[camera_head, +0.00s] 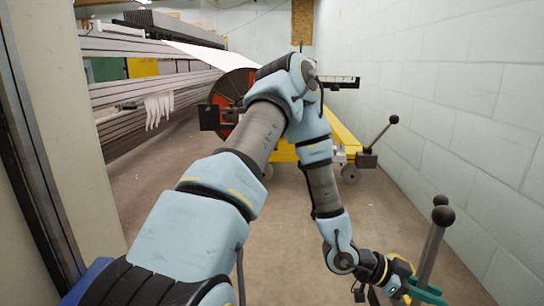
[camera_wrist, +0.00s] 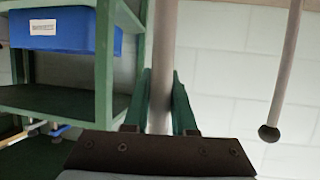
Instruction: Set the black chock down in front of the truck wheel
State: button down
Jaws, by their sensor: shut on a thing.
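My gripper (camera_head: 424,291) is at the lower right of the head view, low beside the wall. In the wrist view its two green fingers (camera_wrist: 165,108) are shut on a grey lever rod (camera_wrist: 162,60), one finger on each side. In the head view this grey lever (camera_head: 432,256) leans and has a black ball knob at its top. The yellow truck (camera_head: 342,134) stands ahead, partly hidden by my arm. One truck wheel (camera_head: 349,173) shows at its right front, another (camera_head: 267,171) at its left. I cannot make out a black chock in either view.
A second lever (camera_head: 380,134) with a black knob rises at the truck's right side. A block wall (camera_head: 455,100) bounds the right. Grey stacked beams (camera_head: 150,90) are at left. In the wrist view a green shelf (camera_wrist: 65,102) holds a blue bin (camera_wrist: 60,38). Open floor (camera_head: 295,240) lies before the truck.

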jog(key=w+a+r+n+t+y+p, duration=0.1)
jog(key=w+a+n+t+p, duration=0.2)
jog(key=w+a+n+t, duration=0.45)
jog(key=w+a+n+t+y+p, duration=0.1)
jog(key=w+a+n+t+p, duration=0.2)
jog(key=w+a, duration=0.7)
jog(key=w+a+r+n+t+y+p, duration=0.1)
jog(key=w+a+r+n+t+y, duration=0.2)
jog(key=a, duration=0.6)
jog(key=w+a+n+t+y+p, duration=0.15)
jog(key=w+a+n+y, duration=0.25)
jog(key=a, duration=0.5)
jog(key=w+a+r+n+t+y+p, duration=0.2)
jog(key=w+a+n+y, duration=0.15)
jog(key=a, duration=0.65)
notch_tip(320, 180, up, 38)
jog(key=p, duration=3.8)
jog(key=shift+y, duration=0.25)
jog(key=v, duration=0.4)
jog(key=shift+s+d+r, duration=0.2)
jog(key=shift+d+r, duration=0.1)
jog(key=shift+r, duration=0.1)
jog(key=shift+a, duration=0.1)
